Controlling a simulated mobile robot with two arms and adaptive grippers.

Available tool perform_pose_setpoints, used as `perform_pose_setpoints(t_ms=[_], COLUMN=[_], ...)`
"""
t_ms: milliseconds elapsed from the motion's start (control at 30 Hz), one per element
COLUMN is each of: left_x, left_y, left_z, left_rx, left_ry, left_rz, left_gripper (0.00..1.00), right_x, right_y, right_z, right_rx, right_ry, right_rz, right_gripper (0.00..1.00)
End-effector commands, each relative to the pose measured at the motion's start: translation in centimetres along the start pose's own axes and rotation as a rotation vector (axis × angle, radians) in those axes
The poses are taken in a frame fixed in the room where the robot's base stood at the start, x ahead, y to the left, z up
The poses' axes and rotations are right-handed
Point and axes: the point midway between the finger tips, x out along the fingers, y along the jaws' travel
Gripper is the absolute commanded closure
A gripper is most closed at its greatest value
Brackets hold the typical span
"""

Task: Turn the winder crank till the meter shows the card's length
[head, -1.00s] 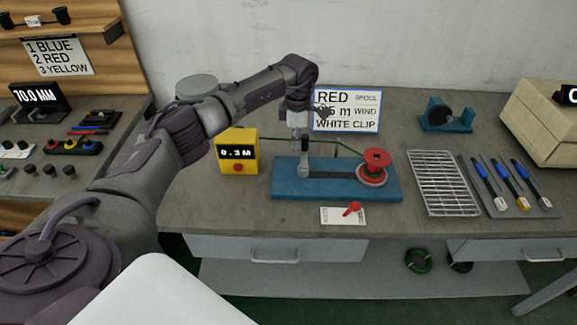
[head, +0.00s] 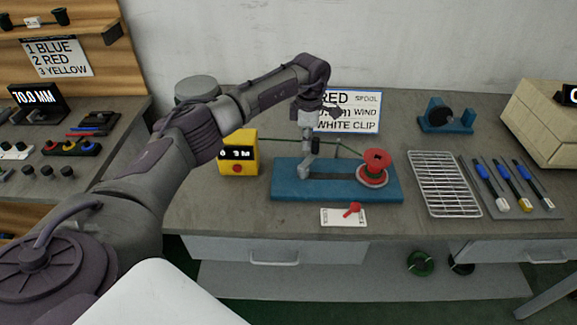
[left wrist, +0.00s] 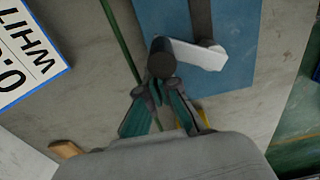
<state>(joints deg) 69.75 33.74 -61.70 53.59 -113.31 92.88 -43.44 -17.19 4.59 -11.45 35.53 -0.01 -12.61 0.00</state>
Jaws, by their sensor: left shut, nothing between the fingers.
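The winder's blue base (head: 385,190) stands on the bench, with a red spool (head: 376,160) at its right end. Its crank has a pale arm (head: 306,163) and a black knob (head: 315,147); the left wrist view shows the knob (left wrist: 162,58) too. My left gripper (head: 308,139) is shut and empty, its fingertips (left wrist: 158,88) right by the knob; contact is unclear.
A green wire (head: 345,147) runs between meter and spool. A white label with a red clip-like piece (head: 352,210) lies in front of the base. A wire rack (head: 440,180) and a tray of screwdriver-like tools (head: 505,185) lie to the right.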

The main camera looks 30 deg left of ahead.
Motion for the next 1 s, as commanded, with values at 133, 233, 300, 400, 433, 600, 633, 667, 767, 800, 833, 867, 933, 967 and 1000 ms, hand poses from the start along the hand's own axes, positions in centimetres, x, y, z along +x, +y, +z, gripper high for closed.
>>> perform_pose_setpoints(t_ms=[133, 233, 300, 400, 433, 600, 633, 667, 767, 800, 833, 867, 933, 967, 1000], left_x=[0.0, 0.0, 0.0, 0.0, 0.0, 0.0, 0.0, 0.0, 0.0, -0.1, -0.1, -0.1, -0.1, -0.1, 0.0], left_y=[-0.1, -0.3, -0.4, -0.5, -0.5, -0.5, -0.5, -0.5, -0.7, -0.8, -0.9, -1.0, -1.3, -1.4, -1.5], left_z=[0.3, 1.0, 1.4, 1.8, 1.8, 1.8, 1.8, 1.8, 2.1, 2.3, 2.5, 2.6, 3.0, 3.2, 3.3], left_rx=[0.001, 0.000, 0.000, 0.000, 0.000, 0.000, 0.000, 0.000, 0.001, 0.001, 0.001, 0.001, 0.002, 0.002, 0.002], left_ry=[0.000, 0.000, -0.001, -0.001, -0.001, 0.000, 0.000, 0.000, 0.000, 0.000, 0.000, 0.000, 0.000, 0.000, 0.000], left_rz=[0.000, 0.000, 0.000, 0.000, 0.000, 0.000, 0.000, 0.000, 0.000, 0.000, 0.000, 0.000, 0.000, 0.000, 0.000], left_gripper=[1.00, 1.00, 1.00, 1.00, 1.00, 1.00, 1.00, 1.00, 1.00, 1.00, 1.00, 1.00, 1.00, 1.00, 1.00], right_x=[0.0, 0.1, 0.1, 0.1, 0.1, 0.1, 0.1, 0.1, 0.0, -0.1, -0.1, -0.2, -0.3, -0.3, -0.3], right_y=[0.0, 0.0, 0.0, 0.0, 0.0, 0.0, 0.0, 0.0, 0.0, 0.0, 0.0, 0.0, 0.0, 0.0, 0.0], right_z=[0.0, 0.0, 0.0, 0.0, 0.0, 0.0, 0.0, 0.0, 0.0, 0.0, 0.0, 0.0, 0.0, 0.0, 0.0], right_rx=[0.000, 0.000, 0.000, 0.000, 0.000, 0.000, 0.000, 0.000, 0.000, 0.000, 0.000, 0.000, 0.000, 0.000, 0.000], right_ry=[0.000, 0.000, 0.000, 0.000, 0.000, 0.000, 0.000, 0.000, 0.000, 0.000, 0.000, 0.000, 0.000, 0.000, 0.000], right_rz=[0.000, 0.000, 0.000, 0.000, 0.000, 0.000, 0.000, 0.000, 0.000, 0.000, 0.000, 0.000, 0.000, 0.000, 0.000], right_gripper=[1.00, 1.00, 1.00, 1.00, 1.00, 1.00, 1.00, 1.00, 1.00, 1.00, 1.00, 1.00, 1.00, 1.00, 1.00])
